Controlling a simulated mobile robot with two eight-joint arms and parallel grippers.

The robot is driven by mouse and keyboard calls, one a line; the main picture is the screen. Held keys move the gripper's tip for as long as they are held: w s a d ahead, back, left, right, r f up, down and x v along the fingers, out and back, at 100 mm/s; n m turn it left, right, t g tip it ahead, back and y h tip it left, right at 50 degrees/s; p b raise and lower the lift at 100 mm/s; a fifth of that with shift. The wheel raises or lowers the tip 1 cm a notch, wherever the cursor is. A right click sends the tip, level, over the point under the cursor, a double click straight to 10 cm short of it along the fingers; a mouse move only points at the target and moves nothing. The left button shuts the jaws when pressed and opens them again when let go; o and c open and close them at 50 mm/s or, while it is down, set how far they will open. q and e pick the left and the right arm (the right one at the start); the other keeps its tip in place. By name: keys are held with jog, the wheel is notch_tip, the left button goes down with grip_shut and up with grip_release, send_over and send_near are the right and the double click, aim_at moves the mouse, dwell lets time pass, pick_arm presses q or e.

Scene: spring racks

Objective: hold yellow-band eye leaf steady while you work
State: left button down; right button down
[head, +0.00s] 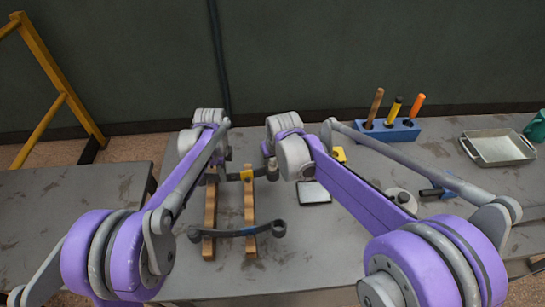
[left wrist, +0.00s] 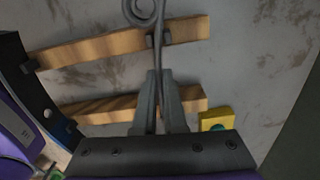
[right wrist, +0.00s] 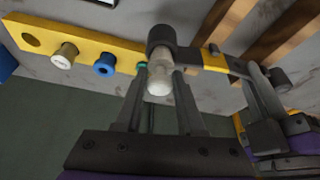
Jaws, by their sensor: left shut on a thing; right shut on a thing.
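The yellow-band eye leaf (head: 235,177) lies across two wooden rails near their far ends. Its yellow band (right wrist: 214,62) shows in the right wrist view, next to the dark eye (right wrist: 162,36). My left gripper (left wrist: 158,92) is shut on the leaf, which shows there as a thin strip with a curl at its top. My right gripper (right wrist: 158,88) is shut on a pale bushing (right wrist: 159,76) at the eye. The bushing appears to touch the eye; how deep it sits I cannot tell. My arms hide part of this in the head view.
A second dark leaf (head: 238,231) lies across the rails nearer to me. A yellow board (right wrist: 30,38) holds white and blue bushings. A blue block (head: 385,131) with several handled tools and a metal tray (head: 498,147) stand at the back right.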

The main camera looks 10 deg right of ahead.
jog(key=shift+f, duration=0.55)
dwell(0.4)
jog(key=shift+c, duration=0.2)
grip_release()
dwell(0.4)
jog(key=shift+r, duration=3.5)
